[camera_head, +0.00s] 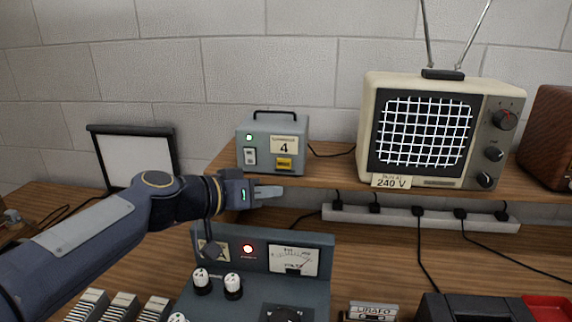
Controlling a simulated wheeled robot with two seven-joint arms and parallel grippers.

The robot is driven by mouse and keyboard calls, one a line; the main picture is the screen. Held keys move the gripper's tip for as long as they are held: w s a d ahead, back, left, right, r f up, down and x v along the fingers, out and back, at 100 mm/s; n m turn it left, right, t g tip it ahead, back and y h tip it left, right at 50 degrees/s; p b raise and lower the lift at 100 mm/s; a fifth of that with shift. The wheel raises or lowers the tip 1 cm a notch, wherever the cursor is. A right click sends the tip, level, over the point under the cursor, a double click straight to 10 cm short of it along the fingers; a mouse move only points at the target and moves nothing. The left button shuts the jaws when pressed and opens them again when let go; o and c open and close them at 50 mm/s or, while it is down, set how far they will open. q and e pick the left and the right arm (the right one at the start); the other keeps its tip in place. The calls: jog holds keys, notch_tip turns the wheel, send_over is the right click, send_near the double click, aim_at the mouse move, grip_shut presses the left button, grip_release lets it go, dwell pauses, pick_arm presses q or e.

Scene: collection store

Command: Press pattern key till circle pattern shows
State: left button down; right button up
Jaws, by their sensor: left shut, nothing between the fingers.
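The television (368,120), with a cream case, stands on the raised shelf at the right. Its screen (424,131) shows a white grid on black, not a circle. A small grey box (247,135) with a black handle stands on the shelf left of it. The box has a lit lamp, a white switch, a label reading 4 and a yellow key (284,164). My left gripper (277,191) is shut and empty, just below and in front of the box, its tips pointing right. It appears apart from the yellow key. My right gripper is out of view.
A blue-grey meter panel (327,258) with a red lamp and knobs stands below my gripper. A power strip (400,219) with several plugs runs under the shelf. A white-faced panel (135,158) leans at the left. A cassette (372,311) lies in front.

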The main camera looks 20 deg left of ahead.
aim_at(277, 168)
pick_arm(q)
jog(key=shift+w+a+p, duration=0.4)
jog(key=shift+w, duration=1)
jog(key=shift+w+a+p, duration=0.35)
jog(key=shift+w+p, duration=0.1)
jog(key=shift+w, duration=0.95)
jog(key=shift+w+a+p, duration=0.4)
jog(key=shift+w, duration=1)
jog(key=shift+w, duration=0.15)
jog(key=shift+w, duration=0.15)
jog(key=shift+w+a, duration=0.1)
jog(key=shift+w, duration=0.05)
